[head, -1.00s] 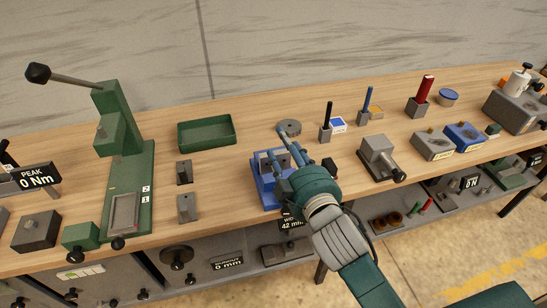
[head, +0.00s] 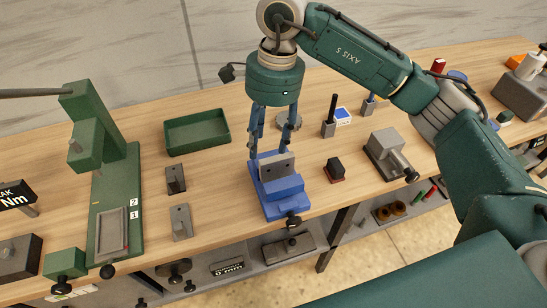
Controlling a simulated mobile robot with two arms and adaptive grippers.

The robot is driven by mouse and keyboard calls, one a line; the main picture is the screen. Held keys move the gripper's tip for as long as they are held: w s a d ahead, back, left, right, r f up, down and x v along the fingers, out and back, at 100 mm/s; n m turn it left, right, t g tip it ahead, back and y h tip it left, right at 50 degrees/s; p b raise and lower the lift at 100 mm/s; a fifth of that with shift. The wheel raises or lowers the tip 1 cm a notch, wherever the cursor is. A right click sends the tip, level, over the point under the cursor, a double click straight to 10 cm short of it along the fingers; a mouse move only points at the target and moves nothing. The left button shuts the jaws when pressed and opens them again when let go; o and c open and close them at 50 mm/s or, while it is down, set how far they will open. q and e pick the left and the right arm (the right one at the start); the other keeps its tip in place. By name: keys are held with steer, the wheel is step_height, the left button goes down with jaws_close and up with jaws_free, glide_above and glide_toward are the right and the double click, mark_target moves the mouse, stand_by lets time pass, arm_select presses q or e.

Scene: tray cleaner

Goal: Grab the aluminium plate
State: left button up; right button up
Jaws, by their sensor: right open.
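A grey metal plate with dark holes (head: 277,168), which looks like the aluminium plate, stands upright in a blue fixture (head: 284,190) near the middle of the bench. My right gripper (head: 269,153) points down from above, its two blue fingers apart at the left and right ends of the plate's top edge. Nothing is held between the fingers. I cannot tell whether the fingertips touch the plate. My left gripper is out of view.
A dark block (head: 335,168) and a grey clamp (head: 388,155) stand to the right. A lower shelf runs below.

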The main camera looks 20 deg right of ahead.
steer(key=d, duration=0.1)
steer(key=d+h, duration=0.1)
steer(key=d, duration=0.1)
steer(key=shift+w+d+r, duration=0.3)
steer(key=shift+w+d, duration=0.05)
steer(key=shift+w, duration=0.05)
steer(key=p, duration=0.2)
glide_above(279, 159)
step_height(279, 159, down, 4)
steer(key=shift+s+d+f, duration=0.15)
steer(key=shift+f, duration=0.1)
step_height(279, 159, down, 5)
steer(key=p, duration=0.3)
steer(key=shift+r, duration=0.15)
steer(key=shift+f, duration=0.45)
jaws_close()
